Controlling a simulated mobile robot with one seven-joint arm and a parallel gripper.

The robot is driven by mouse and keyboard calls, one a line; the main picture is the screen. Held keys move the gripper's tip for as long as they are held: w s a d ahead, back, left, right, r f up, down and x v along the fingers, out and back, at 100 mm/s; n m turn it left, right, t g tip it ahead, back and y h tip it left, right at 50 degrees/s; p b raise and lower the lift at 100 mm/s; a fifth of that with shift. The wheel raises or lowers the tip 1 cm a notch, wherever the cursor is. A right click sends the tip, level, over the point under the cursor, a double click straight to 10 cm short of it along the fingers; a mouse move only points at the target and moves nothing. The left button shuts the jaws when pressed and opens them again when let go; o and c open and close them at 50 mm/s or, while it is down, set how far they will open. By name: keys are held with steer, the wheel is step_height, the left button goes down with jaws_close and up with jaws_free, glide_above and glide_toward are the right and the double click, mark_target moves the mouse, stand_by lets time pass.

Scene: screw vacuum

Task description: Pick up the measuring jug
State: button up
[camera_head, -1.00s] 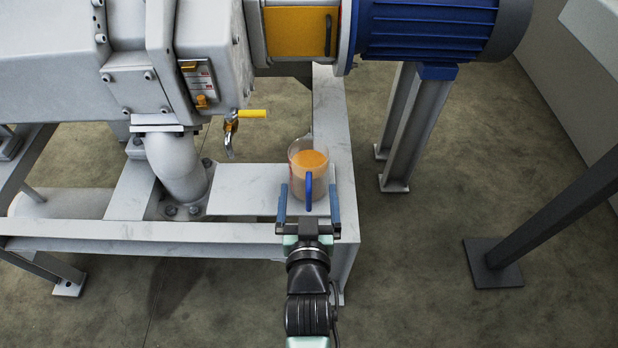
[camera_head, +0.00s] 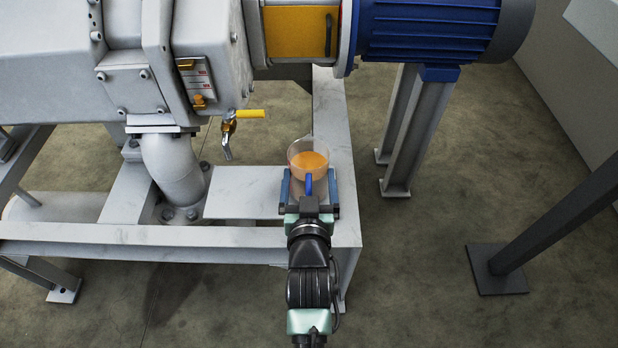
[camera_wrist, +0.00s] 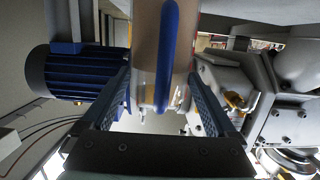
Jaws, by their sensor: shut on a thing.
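The measuring jug (camera_head: 308,162) is clear, with orange liquid inside and a blue handle facing me. It is upright over the right end of the grey frame's shelf in the head view. My gripper (camera_head: 309,174) has one blue-padded finger on each side of it and is shut on it. The wrist view shows the jug's clear wall and blue handle (camera_wrist: 167,50) between the two fingers (camera_wrist: 160,90). My gripper hides the jug's lower part in the head view, so I cannot tell whether its base touches the shelf.
The grey machine frame's shelf (camera_head: 240,190) lies left of the jug. A tap with a yellow lever (camera_head: 250,114) hangs up and to the left. A blue motor (camera_head: 430,28) is above right. A dark post (camera_head: 560,220) stands at the right, with open floor before it.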

steer(key=c, duration=0.4)
steer(key=shift+r, duration=0.15)
jaws_close()
steer(key=shift+r, duration=0.15)
steer(key=shift+r+p, duration=2.4)
steer(key=shift+r, duration=2.4)
